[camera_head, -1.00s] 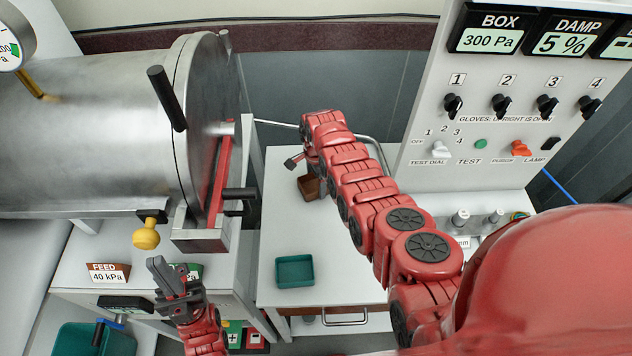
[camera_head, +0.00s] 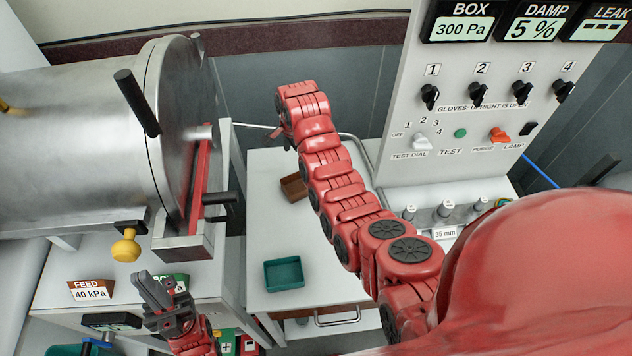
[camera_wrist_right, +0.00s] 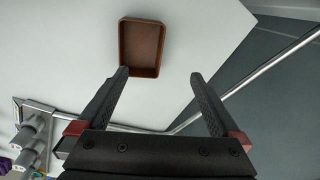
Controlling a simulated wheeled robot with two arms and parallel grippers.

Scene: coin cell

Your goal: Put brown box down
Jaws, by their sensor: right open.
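The brown box (camera_head: 293,187) is a small open-topped tray on the white table top, beyond my right arm in the head view. In the right wrist view the brown box (camera_wrist_right: 141,62) appears empty, lying on the white surface near the table's edge. My right gripper (camera_wrist_right: 160,74) is open, its fingers apart, with the box ahead of the left finger's tip and nothing between the jaws. In the head view the right gripper (camera_head: 281,134) is partly hidden by its wrist. My left gripper (camera_head: 164,284) is at the lower left, away from the box; its jaw gap is unclear.
A teal tray (camera_head: 284,273) sits on the same white table (camera_head: 262,215), nearer the front. A metal rail (camera_wrist_right: 255,88) runs along the table edge. A steel chamber (camera_head: 80,140) stands left and a control panel (camera_head: 470,110) right. Table between box and teal tray is clear.

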